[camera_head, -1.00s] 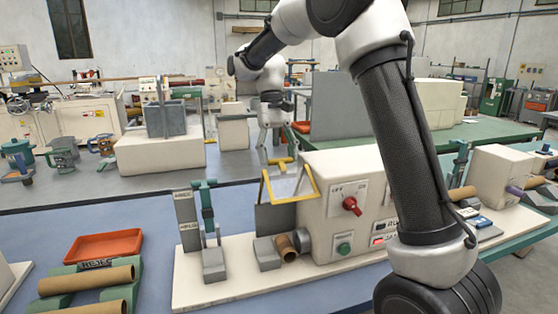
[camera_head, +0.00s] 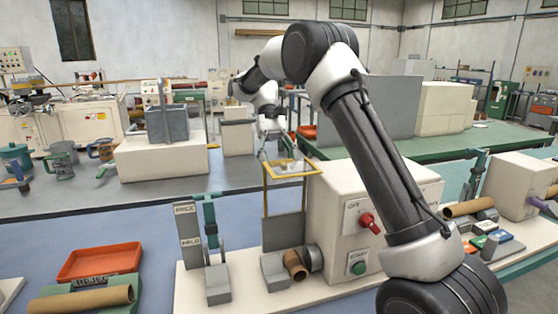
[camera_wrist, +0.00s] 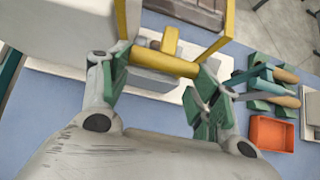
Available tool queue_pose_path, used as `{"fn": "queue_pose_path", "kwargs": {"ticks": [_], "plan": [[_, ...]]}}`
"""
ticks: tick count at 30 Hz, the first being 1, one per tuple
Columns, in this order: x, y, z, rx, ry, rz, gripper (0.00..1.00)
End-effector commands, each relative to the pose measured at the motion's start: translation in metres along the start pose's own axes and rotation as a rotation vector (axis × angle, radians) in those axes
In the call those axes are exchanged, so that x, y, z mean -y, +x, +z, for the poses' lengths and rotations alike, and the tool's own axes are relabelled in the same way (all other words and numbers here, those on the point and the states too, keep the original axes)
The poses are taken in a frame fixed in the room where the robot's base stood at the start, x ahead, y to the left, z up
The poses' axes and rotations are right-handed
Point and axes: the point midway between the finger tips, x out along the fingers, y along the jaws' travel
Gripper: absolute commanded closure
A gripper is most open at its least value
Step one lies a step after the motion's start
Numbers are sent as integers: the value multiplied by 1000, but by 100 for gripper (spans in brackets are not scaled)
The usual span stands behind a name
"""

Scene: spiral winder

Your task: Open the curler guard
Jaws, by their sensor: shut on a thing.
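The curler guard (camera_head: 266,198) is a yellow frame on the left side of the cream curler machine (camera_head: 345,190). Its top section looks nearly flat, above a grey plate. In the wrist view the guard's yellow side bar (camera_wrist: 217,42) runs up from a thick yellow handle bar (camera_wrist: 165,62). My gripper (camera_wrist: 163,70) has its green-padded fingers at either side of this bar and is shut on it. In the head view my gripper is small at the guard's far edge, and its fingertips are hard to make out. A brown tube (camera_head: 295,265) lies below the guard.
The machine front has a red knob (camera_head: 370,223) and a green button (camera_head: 358,268). Grey upright posts (camera_head: 188,235) and a green-topped stand (camera_head: 210,215) are just left of the guard. An orange reject tray (camera_head: 100,261) is farther left.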

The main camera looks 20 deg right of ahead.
Motion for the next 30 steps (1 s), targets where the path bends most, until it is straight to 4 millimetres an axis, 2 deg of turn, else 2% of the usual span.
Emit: {"fn": "queue_pose_path", "kwargs": {"ticks": [9, 10, 11, 23, 30], "plan": [[0, 2, -2, 6, 1, 0, 81], [0, 2, -2, 6, 1, 0, 34], [0, 2, -2, 6, 1, 0, 29], [0, 1, 2, -11, 0, 0, 29], [0, 3, 17, -151, -1, 1, 29]]}}
